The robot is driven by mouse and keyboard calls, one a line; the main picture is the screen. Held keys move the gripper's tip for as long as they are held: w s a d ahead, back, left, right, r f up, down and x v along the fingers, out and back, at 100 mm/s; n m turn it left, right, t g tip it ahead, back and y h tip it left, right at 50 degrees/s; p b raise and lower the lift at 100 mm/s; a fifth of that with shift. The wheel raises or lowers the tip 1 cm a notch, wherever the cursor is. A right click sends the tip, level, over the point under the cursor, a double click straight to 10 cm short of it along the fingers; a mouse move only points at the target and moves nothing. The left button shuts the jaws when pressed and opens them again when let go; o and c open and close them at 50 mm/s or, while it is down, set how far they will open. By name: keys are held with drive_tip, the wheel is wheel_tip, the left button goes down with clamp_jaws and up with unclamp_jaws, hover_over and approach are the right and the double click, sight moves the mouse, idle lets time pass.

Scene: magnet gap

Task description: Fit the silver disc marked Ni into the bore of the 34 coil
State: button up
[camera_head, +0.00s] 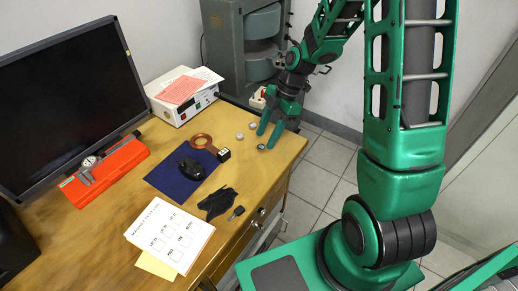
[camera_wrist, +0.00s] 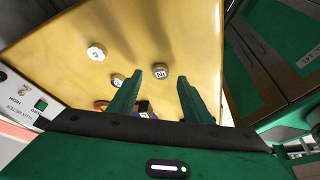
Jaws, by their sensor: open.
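A small silver disc (camera_wrist: 160,72) with a dark mark that looks like Ni lies on the wooden table. In the head view it seems to be the disc (camera_head: 262,147) nearest the table's right edge. My gripper (camera_head: 267,138) is open and empty, pointing down above the table; in the wrist view its fingertips (camera_wrist: 160,85) frame the marked disc, with a gap on each side. The copper ring coil (camera_head: 202,142) lies by the blue mat, joined to a dark block (camera_head: 223,155); its number is not readable. In the wrist view the coil is mostly hidden behind a finger.
Two other discs, one farther back (camera_head: 253,125) and one nearer the coil (camera_head: 239,136), lie close by. A white instrument box (camera_head: 183,98) and grey apparatus (camera_head: 245,45) stand behind. The table's right edge is close.

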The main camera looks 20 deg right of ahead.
sight(262, 147)
drive_tip(key=shift+x, duration=1.6)
drive_tip(key=shift+s, duration=0.1)
clamp_jaws()
drive_tip(key=shift+r, duration=0.2)
wheel_tip(262, 147, up, 4)
drive_tip(key=shift+f, duration=0.1)
drive_tip(key=s+a+r, duration=0.6)
drive_tip(key=a+r, duration=0.1)
drive_tip(key=a, duration=0.3)
